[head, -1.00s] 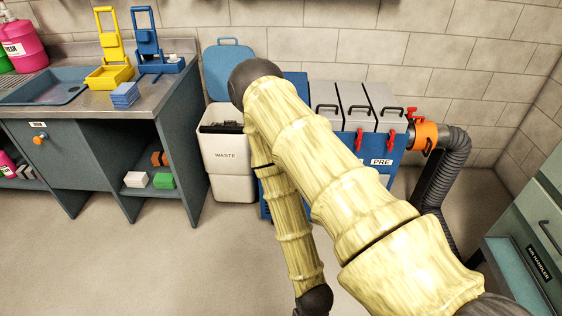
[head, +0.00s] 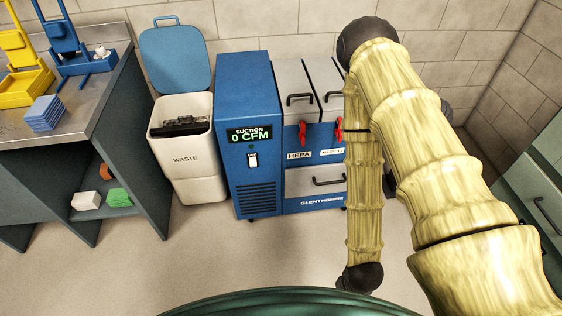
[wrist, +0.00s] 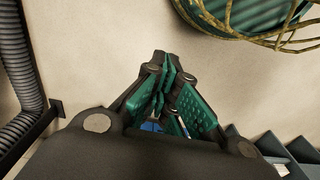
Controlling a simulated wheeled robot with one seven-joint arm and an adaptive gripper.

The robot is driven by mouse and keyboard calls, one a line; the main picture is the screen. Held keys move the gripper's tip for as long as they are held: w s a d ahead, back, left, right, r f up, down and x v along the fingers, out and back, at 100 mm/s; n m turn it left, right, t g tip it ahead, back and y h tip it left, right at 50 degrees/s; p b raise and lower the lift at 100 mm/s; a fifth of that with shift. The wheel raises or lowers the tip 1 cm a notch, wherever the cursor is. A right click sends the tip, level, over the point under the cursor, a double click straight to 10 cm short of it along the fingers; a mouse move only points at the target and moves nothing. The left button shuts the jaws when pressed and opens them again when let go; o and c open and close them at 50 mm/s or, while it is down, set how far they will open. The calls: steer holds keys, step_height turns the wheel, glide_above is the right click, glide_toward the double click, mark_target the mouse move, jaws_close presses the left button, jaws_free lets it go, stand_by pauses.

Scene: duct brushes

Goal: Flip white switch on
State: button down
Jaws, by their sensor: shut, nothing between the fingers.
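The white switch (head: 253,160) is small and sits on the front of the blue suction unit (head: 248,190), just under a display (head: 249,134) reading "SUCTION 0 CFM". It is in plain view in the head view, but too small to tell its position surely. My gripper (wrist: 166,75) shows in the wrist view with its green-padded fingers together and nothing held. It is over bare floor, apart from the switch. In the head view my arm reaches down to the right of the unit's front, and the gripper itself cannot be made out there.
A white waste bin (head: 184,178) with a raised blue lid stands left of the unit. The HEPA filter box (head: 315,183) with red latches adjoins it on the right, partly behind my arm. A grey corrugated hose (wrist: 17,75) runs along the wrist view's left edge. Floor in front is clear.

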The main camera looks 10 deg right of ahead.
steer(key=shift+w, duration=0.1)
steer(key=w+a+f+n+t+y+b, duration=0.1)
steer(key=w+a+f+n+t+b, duration=0.15)
steer(key=w+b, duration=0.45)
steer(key=w+a+f+n+t+y+b, duration=0.15)
steer(key=w+n+b, duration=0.3)
steer(key=w, duration=0.45)
steer(key=w+a+f+n+t+y+b, duration=0.1)
steer(key=w+f+n+t+b, duration=0.2)
steer(key=w+b, duration=0.45)
steer(key=w+a+r+n+t+y+b, duration=0.2)
steer(key=w+a+r+n+y+b, duration=0.2)
steer(key=w+n+b, duration=0.4)
steer(key=w+a+r+n+t+y+b, duration=0.3)
steer(key=w+n+b, duration=0.5)
steer(key=b, duration=0.5)
steer(key=shift+w+a+r+y+b, duration=0.35)
steer(key=shift+a+r+y, duration=0.3)
steer(key=shift+a, duration=0.65)
steer(key=shift+f, duration=0.1)
